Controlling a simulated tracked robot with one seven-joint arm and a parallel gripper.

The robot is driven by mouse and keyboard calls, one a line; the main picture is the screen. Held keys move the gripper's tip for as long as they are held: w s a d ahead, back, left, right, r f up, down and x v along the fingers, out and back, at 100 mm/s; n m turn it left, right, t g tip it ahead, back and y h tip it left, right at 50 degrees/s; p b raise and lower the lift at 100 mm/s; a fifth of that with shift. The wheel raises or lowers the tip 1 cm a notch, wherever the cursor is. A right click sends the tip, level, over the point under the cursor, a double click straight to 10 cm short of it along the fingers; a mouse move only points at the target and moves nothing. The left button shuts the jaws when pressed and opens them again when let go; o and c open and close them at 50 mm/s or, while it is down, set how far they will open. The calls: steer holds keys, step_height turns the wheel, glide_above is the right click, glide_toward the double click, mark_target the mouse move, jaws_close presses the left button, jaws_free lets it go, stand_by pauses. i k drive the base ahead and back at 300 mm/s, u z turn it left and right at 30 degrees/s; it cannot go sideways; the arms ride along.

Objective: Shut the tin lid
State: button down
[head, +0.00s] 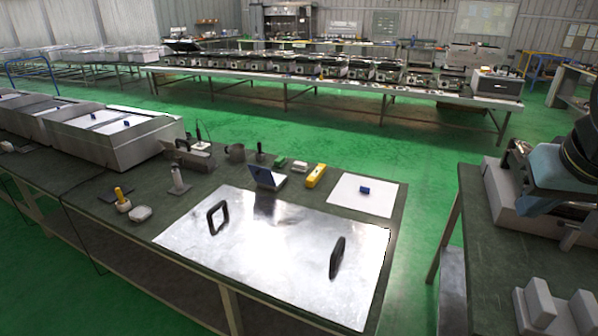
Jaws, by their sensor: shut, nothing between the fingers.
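A small metal tin (273,186) stands on the dark green bench top, just behind the large shiny metal plate. Its lid (262,175) looks raised, tilted up and dark on the side facing me. The tin is small in the picture, so its hinge and inside cannot be made out. My arm (568,172) shows at the right edge, well to the right of the tin. The fingers of my gripper do not show.
The metal plate (270,250) has two black handles (217,217) (337,257) standing up. A yellow block (316,176), a white sheet (350,195) with a blue block and several small tools surround the tin. A green-floored gap separates the right-hand table (485,260).

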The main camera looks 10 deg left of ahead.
mark_target(262, 174)
steer(key=z, duration=0.1)
steer(key=i, duration=0.1)
steer(key=z, duration=1.85)
steer(key=k, duration=2.15)
steer(key=u, duration=1.6)
steer(key=i, duration=0.2)
steer(key=u, duration=0.65)
